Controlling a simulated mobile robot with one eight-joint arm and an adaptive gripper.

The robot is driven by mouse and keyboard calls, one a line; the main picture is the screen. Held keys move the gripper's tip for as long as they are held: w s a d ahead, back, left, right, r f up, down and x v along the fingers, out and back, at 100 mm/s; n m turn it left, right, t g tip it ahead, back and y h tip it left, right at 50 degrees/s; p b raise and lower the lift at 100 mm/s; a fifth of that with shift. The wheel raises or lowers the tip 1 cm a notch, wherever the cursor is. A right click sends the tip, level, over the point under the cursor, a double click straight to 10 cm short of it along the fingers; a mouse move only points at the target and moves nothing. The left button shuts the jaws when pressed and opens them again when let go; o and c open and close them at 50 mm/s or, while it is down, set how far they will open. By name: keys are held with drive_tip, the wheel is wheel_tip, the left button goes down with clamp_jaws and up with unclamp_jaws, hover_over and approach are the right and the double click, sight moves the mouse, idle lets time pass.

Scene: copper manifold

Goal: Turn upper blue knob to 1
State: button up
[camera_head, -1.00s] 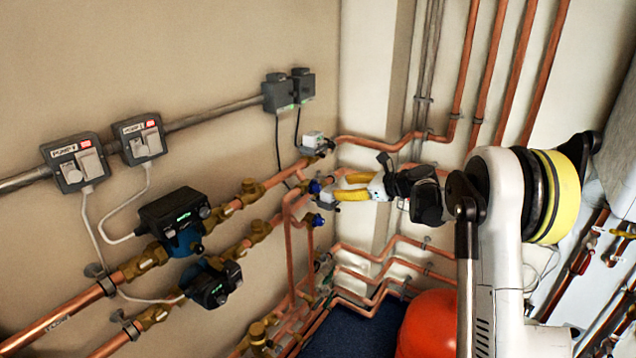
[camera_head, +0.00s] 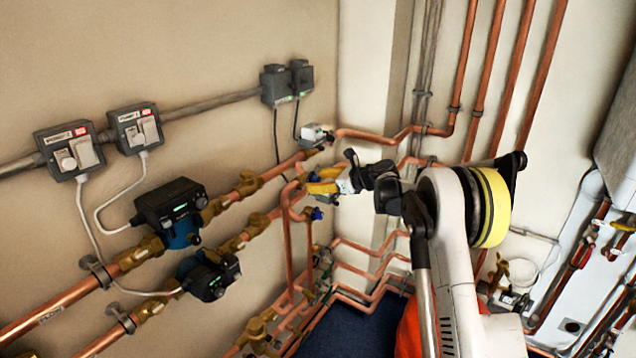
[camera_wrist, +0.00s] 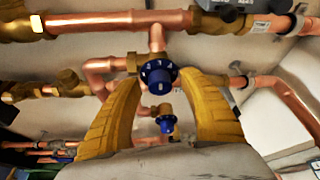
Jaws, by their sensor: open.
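The upper blue knob (camera_wrist: 158,74) is a round dial with pale number marks, on a brass valve under a copper pipe in the wrist view. I cannot tell which number it is set to. My gripper (camera_wrist: 160,88) has two yellow fingers, open, one on each side of this knob, with gaps showing between. In the head view my gripper (camera_head: 311,182) reaches left to the valves, and its fingers mostly hide the upper knob. A lower blue knob (camera_head: 317,213) shows below it; it also shows smaller in the wrist view (camera_wrist: 167,124).
Copper pipes (camera_head: 288,240) run close around the knobs. A grey-white valve head (camera_head: 313,135) sits just above my gripper. Dark pumps (camera_head: 170,208) and switch boxes (camera_head: 68,148) are on the left wall. Tall pipes (camera_head: 487,80) line the right wall.

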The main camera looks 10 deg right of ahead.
clamp_jaws()
drive_tip(key=n+t+h+b, duration=0.1)
drive_tip(key=n, duration=0.1)
drive_tip(key=shift+s+f+n, duration=0.1)
drive_tip(key=shift+n, duration=0.2)
drive_tip(key=n+t+b, duration=0.1)
drive_tip(key=n, duration=0.1)
drive_tip(key=shift+a+n+t+h, duration=0.1)
drive_tip(key=shift+n+t+h, duration=0.2)
drive_tip(key=shift+h, duration=0.1)
drive_tip(key=n+t+b, duration=0.2)
drive_tip(key=n, duration=0.1)
drive_tip(key=shift+f, duration=0.1)
drive_tip(key=shift+n+t+b, duration=0.8)
drive_tip(key=shift+n+b, duration=0.15)
drive_tip(key=shift+n, duration=0.95)
